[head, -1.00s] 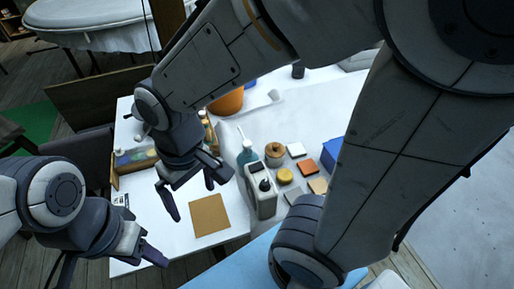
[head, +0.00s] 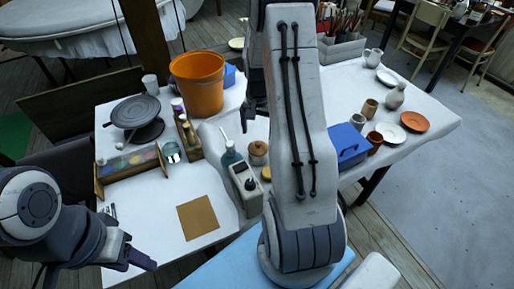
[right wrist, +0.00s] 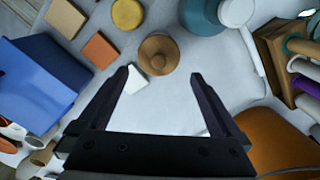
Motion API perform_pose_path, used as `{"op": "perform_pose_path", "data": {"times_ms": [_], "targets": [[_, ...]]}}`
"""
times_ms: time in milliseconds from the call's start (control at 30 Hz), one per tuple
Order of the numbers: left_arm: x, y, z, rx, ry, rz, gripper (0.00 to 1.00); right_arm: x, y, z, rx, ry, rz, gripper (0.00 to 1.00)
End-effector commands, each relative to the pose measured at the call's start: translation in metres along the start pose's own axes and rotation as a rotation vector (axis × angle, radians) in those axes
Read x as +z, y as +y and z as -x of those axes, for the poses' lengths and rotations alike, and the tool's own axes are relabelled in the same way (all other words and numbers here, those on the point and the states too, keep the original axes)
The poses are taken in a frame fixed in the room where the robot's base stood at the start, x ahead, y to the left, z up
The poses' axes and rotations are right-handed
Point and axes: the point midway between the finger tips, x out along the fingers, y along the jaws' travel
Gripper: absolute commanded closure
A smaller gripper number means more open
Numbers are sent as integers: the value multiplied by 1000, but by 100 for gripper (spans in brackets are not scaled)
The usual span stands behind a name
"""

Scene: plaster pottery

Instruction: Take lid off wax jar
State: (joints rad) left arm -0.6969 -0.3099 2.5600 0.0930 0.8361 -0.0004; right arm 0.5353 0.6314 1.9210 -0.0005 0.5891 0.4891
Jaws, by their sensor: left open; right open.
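The jar, brown and round with a knobbed lid on it (head: 258,148), stands on the white table beside the teal bottle. The right wrist view shows it from above (right wrist: 158,54), just beyond and between the fingertips of my right gripper (right wrist: 160,76). That gripper is open and empty; the jar appears apart from both fingers. In the head view my right gripper (head: 248,115) is partly hidden by my arm and hangs behind the jar. My left gripper (head: 140,262) is open and empty at the near left table edge.
A teal bottle (head: 231,160), a grey container (head: 245,187) and a yellow disc (right wrist: 127,14) stand near the jar. An orange bucket (head: 197,85) is at the back and a blue box (head: 347,145) to the right. A brown square board (head: 197,217) lies in front left.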

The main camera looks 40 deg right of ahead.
Motion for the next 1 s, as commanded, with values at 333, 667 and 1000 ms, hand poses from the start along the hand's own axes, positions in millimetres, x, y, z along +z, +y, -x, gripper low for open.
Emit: {"op": "perform_pose_path", "data": {"times_ms": [333,667,1000], "targets": [[-1,1,13,0,0,0,50,4,3,-37,3,-6,2,0],[-1,1,14,0,0,0,50,3,2,-60,0,1,2,0],[-1,1,14,0,0,0,50,3,2,-60,0,1,3,65]]}}
